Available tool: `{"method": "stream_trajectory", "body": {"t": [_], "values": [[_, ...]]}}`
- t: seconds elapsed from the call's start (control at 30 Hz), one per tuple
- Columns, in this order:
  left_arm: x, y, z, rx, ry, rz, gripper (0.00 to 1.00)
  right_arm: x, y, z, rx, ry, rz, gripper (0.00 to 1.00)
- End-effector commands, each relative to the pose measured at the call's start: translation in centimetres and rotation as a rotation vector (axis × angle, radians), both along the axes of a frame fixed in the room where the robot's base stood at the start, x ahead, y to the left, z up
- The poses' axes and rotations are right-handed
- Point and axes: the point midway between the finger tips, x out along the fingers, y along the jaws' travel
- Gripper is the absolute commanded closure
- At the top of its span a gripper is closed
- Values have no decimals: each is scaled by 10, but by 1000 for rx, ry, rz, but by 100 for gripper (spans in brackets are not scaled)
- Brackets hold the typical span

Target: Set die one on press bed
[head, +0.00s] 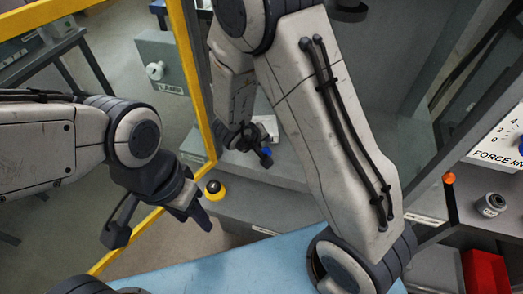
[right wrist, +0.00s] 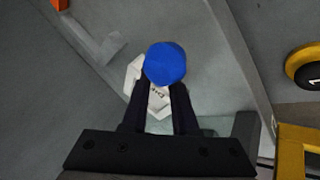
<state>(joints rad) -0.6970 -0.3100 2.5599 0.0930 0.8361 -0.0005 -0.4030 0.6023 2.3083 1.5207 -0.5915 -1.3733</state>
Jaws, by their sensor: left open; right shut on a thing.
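My right gripper (head: 258,145) reaches inside the grey press and is shut on a blue rounded piece (head: 267,157), apparently die one. In the right wrist view the blue piece (right wrist: 165,63) sits at the tips of my right gripper (right wrist: 163,85). A white many-sided patch or plate (right wrist: 158,103) with small lettering shows behind it; I cannot tell whether the two touch. The grey press bed (right wrist: 213,80) surrounds the white shape.
A yellow frame (head: 190,70) borders the press opening between my arms. A yellow-and-black button (head: 214,190) stands at the press front. A blue surface (head: 220,270) lies near me.

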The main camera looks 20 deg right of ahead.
Motion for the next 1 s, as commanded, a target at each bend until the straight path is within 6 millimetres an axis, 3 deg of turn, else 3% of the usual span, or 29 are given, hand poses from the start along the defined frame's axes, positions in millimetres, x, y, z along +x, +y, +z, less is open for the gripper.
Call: {"method": "stream_trajectory", "body": {"t": [0.03, 0.17, 0.6, 0.63, 0.7, 1.0], "values": [[0, 0, -15, 0, 0, 0, 50, 2, 1, -12, 0, -6, 1, 100], [0, 0, -29, 0, 0, 0, 50, 2, 4, -21, 0, -6, 5, 100], [0, 0, -29, 0, 0, 0, 50, 3, 6, -22, -1, -4, 9, 100], [0, 0, -29, 0, 0, 0, 50, 2, 6, -23, 0, -1, 9, 65], [0, 0, -29, 0, 0, 0, 50, 2, 6, -23, 0, -1, 9, 43], [0, 0, -29, 0, 0, 0, 50, 2, 7, -22, 1, -1, 11, 43]]}}
